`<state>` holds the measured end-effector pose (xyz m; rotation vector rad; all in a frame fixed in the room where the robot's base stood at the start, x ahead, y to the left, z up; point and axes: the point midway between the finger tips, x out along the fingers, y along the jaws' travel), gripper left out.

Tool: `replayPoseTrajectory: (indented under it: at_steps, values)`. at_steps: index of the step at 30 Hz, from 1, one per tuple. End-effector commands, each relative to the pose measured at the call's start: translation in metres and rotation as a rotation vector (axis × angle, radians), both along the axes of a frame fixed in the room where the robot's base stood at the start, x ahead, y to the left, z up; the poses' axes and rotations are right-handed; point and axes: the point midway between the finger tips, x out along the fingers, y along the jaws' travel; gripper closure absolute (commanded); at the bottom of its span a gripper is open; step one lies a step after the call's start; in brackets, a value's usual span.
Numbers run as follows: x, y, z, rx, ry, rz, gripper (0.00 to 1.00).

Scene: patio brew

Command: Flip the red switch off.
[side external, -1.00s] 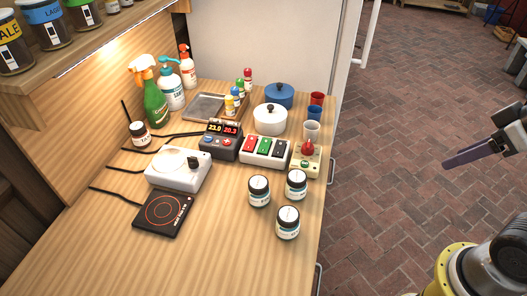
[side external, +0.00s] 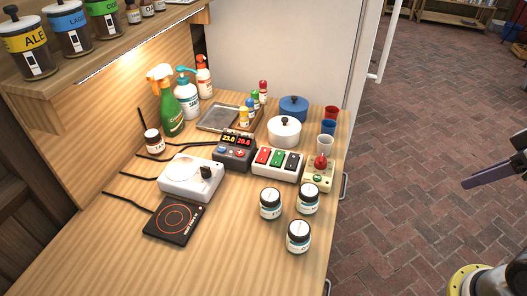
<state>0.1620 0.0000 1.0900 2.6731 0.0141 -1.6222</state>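The red switch (side external: 263,156) is the left one of three rockers on a white switch box (side external: 259,171), beside a green and a black rocker. The box stands on the wooden counter. Whether the red rocker is tipped on or off is too small to tell. My gripper (side external: 487,176) shows only in part at the right edge, over the brick floor, well away from the counter and touching nothing. Its dark purple fingers overlap in this view, so the gap between them cannot be seen.
Several jars, including one jar (side external: 299,237), stand in front. A white pot (side external: 284,132) is behind.

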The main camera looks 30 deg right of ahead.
Motion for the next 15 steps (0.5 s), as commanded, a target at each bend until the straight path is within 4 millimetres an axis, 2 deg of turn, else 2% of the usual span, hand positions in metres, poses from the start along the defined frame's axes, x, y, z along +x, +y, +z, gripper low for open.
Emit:
replayPoseTrajectory:
  at_steps: [1,4,8,12,15]
  values:
    - [-0.004,0.0,-0.001,-0.008,0.018,0.013,0.82]
    - [0.001,-0.002,0.023,-0.032,0.001,0.046,1.0]
    - [0.02,-0.003,0.065,-0.065,-0.007,0.093,1.0]
    - [0.052,0.0,0.107,-0.102,0.01,0.158,1.0]
    - [0.078,0.004,0.132,-0.122,0.028,0.205,1.0]
